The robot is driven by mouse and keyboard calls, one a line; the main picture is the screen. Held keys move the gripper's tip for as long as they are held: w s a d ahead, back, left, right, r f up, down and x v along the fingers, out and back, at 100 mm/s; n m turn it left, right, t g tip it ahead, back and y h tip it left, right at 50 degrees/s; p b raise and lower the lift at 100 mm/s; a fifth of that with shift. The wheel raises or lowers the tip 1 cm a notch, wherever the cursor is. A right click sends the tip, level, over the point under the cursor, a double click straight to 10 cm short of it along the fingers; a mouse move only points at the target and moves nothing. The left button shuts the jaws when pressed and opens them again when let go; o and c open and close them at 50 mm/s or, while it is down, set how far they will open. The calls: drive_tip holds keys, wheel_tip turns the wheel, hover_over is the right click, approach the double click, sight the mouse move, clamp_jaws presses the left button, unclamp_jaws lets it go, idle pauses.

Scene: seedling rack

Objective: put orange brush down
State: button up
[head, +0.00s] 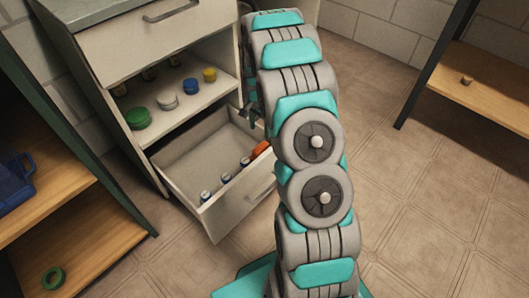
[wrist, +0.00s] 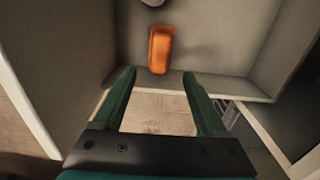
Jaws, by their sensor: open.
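The orange brush (head: 261,148) lies in the open bottom drawer (head: 232,212), at its right end. It also shows in the wrist view (wrist: 159,50), lying on the drawer floor near a wall. My gripper (wrist: 161,78) is open, with its two green fingers apart and nothing between them. The brush lies beyond the fingertips, apart from them. In the head view my arm hides most of my gripper.
Several small cans (head: 226,178) stand in the drawer along its front. The shelf above holds a green lid (head: 138,118) and other small containers. A wooden shelf (head: 478,84) stands at the right, with open tiled floor before it.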

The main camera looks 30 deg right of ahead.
drive_tip(key=s+a+r+n, duration=0.3)
drive_tip(key=s+a+r, duration=0.2)
drive_tip(key=s+r, duration=0.3)
drive_tip(key=s+a+r+n, duration=0.3)
drive_tip(key=s+a+r, duration=0.3)
drive_tip(key=r, duration=0.4)
drive_tip(key=s+a+r+n, duration=0.2)
drive_tip(key=s, duration=0.7)
drive_tip(key=s+a+r+n+g, duration=0.1)
drive_tip(key=s+a+r+n, duration=0.1)
drive_tip(key=s, duration=0.6)
drive_tip(key=s+a+r+n, duration=0.2)
drive_tip(key=s+r+n, duration=0.1)
drive_tip(key=s, duration=0.6)
drive_tip(key=shift+s+r+n+g, duration=0.25)
drive_tip(key=shift+s+n+g, duration=0.1)
drive_tip(key=shift+n+g, duration=0.05)
drive_tip(key=shift+r, duration=0.1)
